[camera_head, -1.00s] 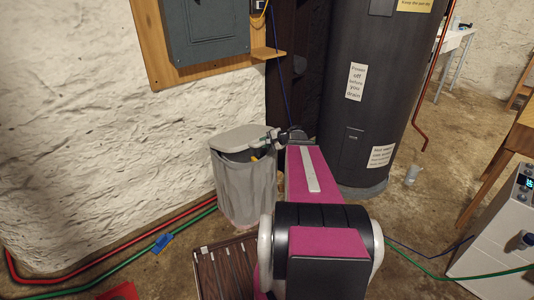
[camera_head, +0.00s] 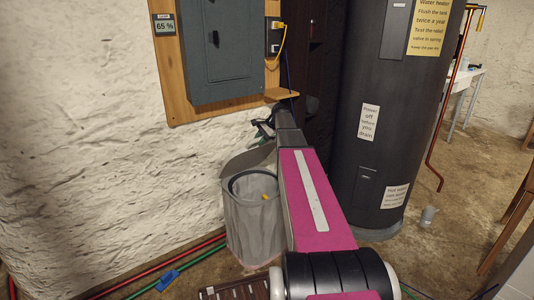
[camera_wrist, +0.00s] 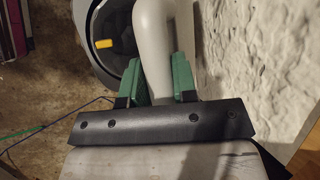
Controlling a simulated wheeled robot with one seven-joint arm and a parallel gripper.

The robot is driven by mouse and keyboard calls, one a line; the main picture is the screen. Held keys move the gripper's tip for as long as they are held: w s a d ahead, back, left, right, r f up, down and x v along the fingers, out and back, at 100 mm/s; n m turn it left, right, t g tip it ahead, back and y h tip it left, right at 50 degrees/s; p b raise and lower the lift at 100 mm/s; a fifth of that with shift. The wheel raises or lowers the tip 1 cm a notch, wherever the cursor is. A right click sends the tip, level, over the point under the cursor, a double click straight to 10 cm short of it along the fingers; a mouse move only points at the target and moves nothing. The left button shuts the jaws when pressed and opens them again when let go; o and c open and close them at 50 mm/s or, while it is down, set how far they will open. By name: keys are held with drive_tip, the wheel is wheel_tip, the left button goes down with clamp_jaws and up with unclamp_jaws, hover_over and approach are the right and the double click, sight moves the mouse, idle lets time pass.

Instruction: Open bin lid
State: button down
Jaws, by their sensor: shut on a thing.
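A grey ribbed bin (camera_head: 252,225) stands on the floor by the white wall. Its lid (camera_head: 243,161) is raised and tilted back toward the wall, so the dark rim and inside show. A small yellow thing (camera_head: 265,197) is inside the bin, and it also shows in the wrist view (camera_wrist: 104,43). My gripper (camera_head: 264,130) is above the bin at the raised lid. In the wrist view its green fingers (camera_wrist: 157,78) are shut on the pale grey edge of the lid (camera_wrist: 153,38). My arm hides the right side of the bin.
A grey electrical panel (camera_head: 220,50) on a wooden board (camera_head: 170,80) with a small shelf (camera_head: 281,94) is just above my gripper. A black water heater (camera_head: 385,120) stands to the right. Red and green hoses (camera_head: 150,272) run along the floor at left.

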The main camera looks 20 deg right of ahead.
drive_tip(key=w+a+r, duration=0.3)
drive_tip(key=w, duration=0.5)
drive_tip(key=w+a+r+g, duration=0.1)
drive_tip(key=w+a+r, duration=0.2)
drive_tip(key=w, duration=0.6)
drive_tip(key=shift+a+r, duration=0.2)
drive_tip(key=shift+r, duration=0.05)
drive_tip(key=shift+w, duration=0.1)
drive_tip(key=c, duration=0.9)
unclamp_jaws()
drive_tip(key=shift+h, duration=0.3)
drive_tip(key=v, duration=1)
drive_tip(key=shift+d+r, duration=0.25)
drive_tip(key=shift+r, duration=0.1)
drive_tip(key=shift+w, duration=0.1)
